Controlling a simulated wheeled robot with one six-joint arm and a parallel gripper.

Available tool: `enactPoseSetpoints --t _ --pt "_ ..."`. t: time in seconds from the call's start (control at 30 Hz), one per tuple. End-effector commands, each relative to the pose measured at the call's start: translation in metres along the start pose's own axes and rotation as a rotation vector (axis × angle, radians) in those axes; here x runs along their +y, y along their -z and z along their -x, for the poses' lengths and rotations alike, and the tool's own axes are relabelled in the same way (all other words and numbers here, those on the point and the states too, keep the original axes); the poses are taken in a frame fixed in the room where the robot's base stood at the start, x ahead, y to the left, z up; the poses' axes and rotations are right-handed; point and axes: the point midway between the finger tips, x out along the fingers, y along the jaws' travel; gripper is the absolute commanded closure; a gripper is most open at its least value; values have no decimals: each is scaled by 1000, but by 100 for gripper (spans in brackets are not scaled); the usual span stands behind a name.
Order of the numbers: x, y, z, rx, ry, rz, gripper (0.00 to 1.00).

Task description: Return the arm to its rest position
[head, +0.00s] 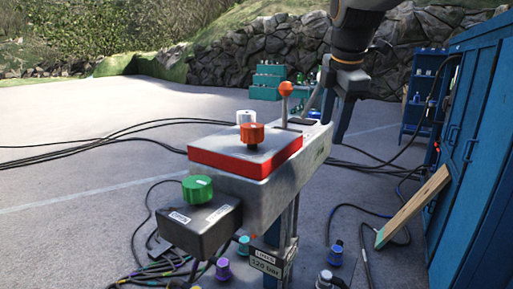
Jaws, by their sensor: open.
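My gripper (332,128) hangs down from the top of the head view, right of centre, its two dark fingers apart. I see nothing between them. It is beside the far right end of a grey box-shaped unit with a red top plate (225,155). Whether a finger touches the unit, I cannot tell. An orange ball-topped lever (286,90) stands upright just left of my gripper. An orange knob (252,133) and a white knob (245,116) sit on the unit. A green knob (198,189) sits on the dark box (200,225) at its near end.
A blue cabinet (480,140) stands at the right, with a wooden plank (412,207) leaning by it. Black cables (90,145) cross the ground. Teal boxes (268,80) and a blue shelf (422,95) stand behind. Open paving (80,190) lies to the left.

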Motion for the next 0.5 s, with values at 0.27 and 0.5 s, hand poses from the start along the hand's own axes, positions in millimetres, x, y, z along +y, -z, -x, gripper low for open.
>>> enactPoseSetpoints --t 0.27,0.5 --pt "-91 12 -107 -14 125 -617 50" --pt "-194 27 -176 -93 224 -1196 50"
